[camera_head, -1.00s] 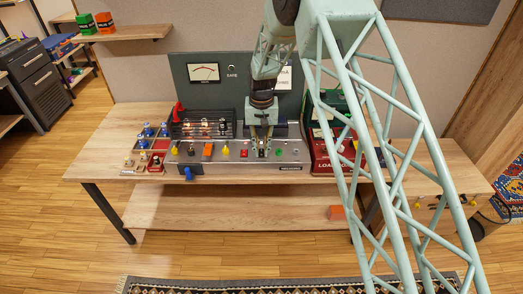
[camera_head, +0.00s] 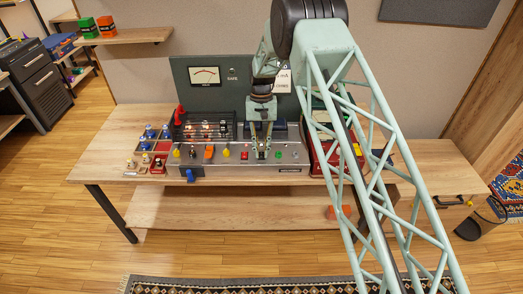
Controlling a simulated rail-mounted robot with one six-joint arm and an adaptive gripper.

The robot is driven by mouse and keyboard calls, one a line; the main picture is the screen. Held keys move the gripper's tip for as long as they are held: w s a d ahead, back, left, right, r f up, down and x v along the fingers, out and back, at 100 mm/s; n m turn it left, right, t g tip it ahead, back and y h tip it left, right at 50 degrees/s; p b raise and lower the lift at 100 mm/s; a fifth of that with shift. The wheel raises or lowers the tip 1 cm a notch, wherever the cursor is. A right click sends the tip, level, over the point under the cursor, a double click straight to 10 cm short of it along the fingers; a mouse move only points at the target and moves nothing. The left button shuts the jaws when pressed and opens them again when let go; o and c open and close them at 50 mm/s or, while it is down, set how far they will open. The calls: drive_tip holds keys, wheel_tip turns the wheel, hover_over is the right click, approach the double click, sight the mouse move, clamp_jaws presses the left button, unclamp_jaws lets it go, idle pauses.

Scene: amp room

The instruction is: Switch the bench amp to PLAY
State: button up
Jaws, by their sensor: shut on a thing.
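The bench amp has a grey control panel (camera_head: 222,168) and a dark upright back panel (camera_head: 243,96). Its panel carries a blue lever (camera_head: 190,175), an orange switch (camera_head: 209,152), yellow knobs (camera_head: 226,152) and a green knob (camera_head: 278,154). My gripper (camera_head: 261,152) points down at the panel, right of its middle. Its two fingers are shut on a small control there, mostly hidden at the fingertips. A small red spot shows beside them. The panel lettering is too small to read, so the selected mode cannot be told.
A meter (camera_head: 205,76) sits on the back panel. Caged tubes (camera_head: 208,130) and a red lever (camera_head: 179,114) stand left of my gripper. A tray of small parts (camera_head: 133,163) lies left of the amp. A red unit (camera_head: 320,160) stands right, partly behind my arm.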

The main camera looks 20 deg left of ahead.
idle(0.3)
drive_tip(key=o, duration=0.9)
drive_tip(key=shift+c, duration=0.2)
drive_tip(key=shift+r, duration=0.15)
drive_tip(key=v, duration=1.1)
drive_tip(key=shift+w+r, duration=0.3)
drive_tip(key=shift+w, duration=0.05)
drive_tip(key=shift+a, duration=0.1)
